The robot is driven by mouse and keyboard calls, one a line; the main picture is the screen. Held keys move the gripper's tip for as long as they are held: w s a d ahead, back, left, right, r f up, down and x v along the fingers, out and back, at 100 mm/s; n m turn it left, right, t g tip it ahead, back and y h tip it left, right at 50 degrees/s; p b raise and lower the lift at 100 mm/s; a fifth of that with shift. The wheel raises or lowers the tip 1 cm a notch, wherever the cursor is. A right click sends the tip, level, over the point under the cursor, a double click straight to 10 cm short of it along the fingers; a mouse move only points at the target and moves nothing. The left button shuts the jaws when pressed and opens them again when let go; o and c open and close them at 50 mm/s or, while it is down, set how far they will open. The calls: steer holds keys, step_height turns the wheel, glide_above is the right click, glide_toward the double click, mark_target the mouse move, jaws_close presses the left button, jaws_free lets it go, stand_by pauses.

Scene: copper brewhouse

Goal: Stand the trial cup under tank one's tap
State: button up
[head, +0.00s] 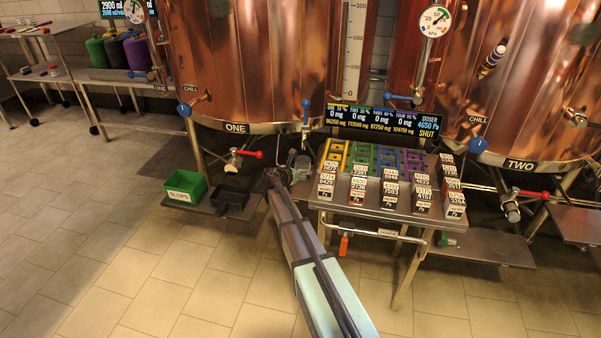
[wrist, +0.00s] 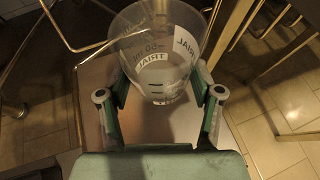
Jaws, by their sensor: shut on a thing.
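The trial cup (wrist: 155,55) is a clear beaker with black marks and white TRIAL labels. In the wrist view it sits between the two fingers of my gripper (wrist: 160,82), which is shut on it; its inside looks empty. In the head view my gripper (head: 285,175) is low in front of tank one (head: 250,60), left of the rack table; the cup is too small and hidden there to make out clearly. A red-handled tap (head: 238,158) sticks out below the ONE label, left of my gripper. A blue-handled tap (head: 305,112) hangs right of that label.
A green bin (head: 185,186) and a black tray (head: 232,197) stand on a low plate below the red-handled tap. The table (head: 385,203) to the right holds coloured racks and several labelled blocks. Tank two (head: 520,90) is at right. The tiled floor at front left is clear.

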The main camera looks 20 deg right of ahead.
steer(key=shift+f, duration=0.65)
steer(key=o, duration=0.7)
steer(key=o, duration=0.5)
steer(key=shift+a, duration=0.1)
steer(key=shift+p+v, duration=1.5)
steer(key=shift+v, duration=1.95)
steer(key=shift+s, duration=0.1)
